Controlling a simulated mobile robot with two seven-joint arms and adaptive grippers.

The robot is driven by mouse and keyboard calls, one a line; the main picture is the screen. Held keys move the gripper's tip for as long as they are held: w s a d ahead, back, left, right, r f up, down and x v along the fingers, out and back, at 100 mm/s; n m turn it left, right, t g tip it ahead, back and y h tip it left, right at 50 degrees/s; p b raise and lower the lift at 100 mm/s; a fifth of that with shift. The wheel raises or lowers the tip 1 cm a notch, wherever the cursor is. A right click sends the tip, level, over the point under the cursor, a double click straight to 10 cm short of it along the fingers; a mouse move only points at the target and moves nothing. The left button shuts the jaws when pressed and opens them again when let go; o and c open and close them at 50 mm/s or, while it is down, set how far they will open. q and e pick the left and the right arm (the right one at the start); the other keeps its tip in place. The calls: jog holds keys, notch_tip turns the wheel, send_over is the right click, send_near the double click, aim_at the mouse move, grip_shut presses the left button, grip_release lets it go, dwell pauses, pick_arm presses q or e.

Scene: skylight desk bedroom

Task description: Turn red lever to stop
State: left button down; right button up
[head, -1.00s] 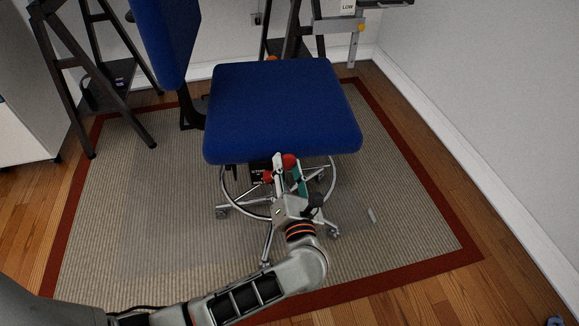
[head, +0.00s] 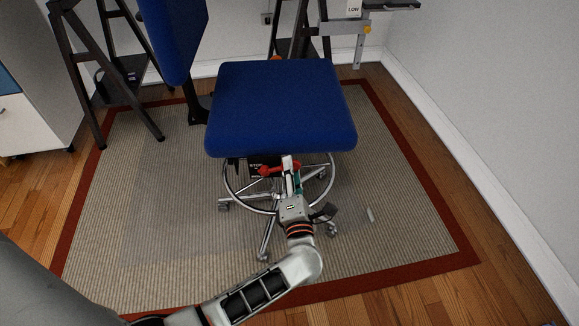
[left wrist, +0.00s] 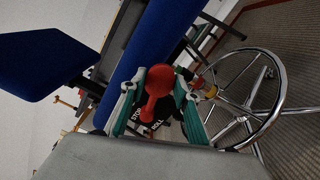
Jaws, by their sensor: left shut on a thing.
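The red lever (head: 266,170) is under the front edge of the blue chair seat (head: 280,105), in front of a dark box with a STOP label (head: 257,165). My left gripper (head: 291,166) reaches up from below and is shut on the lever. In the left wrist view the red lever (left wrist: 155,88) shows a round knob and a smaller end between the green-padded fingers of my left gripper (left wrist: 155,98). A label (left wrist: 143,114) reading STOP and ROLL is behind it. The fingers partly hide the lever in the head view. My right gripper is not in view.
The chair has a chrome foot ring (head: 240,203) and wheeled legs around my gripper. It stands on a beige rug (head: 150,220) with a red border. A dark desk trestle (head: 92,80) is at left, a white wall (head: 490,120) at right.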

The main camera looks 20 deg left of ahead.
pick_arm(q)
notch_tip(320, 180, down, 2)
jog(key=m, duration=0.3)
jog(key=shift+d, duration=0.1)
dwell(0.5)
jog(key=c, duration=1.5)
grip_release()
notch_tip(320, 180, up, 10)
jog(key=shift+s+d, duration=0.1)
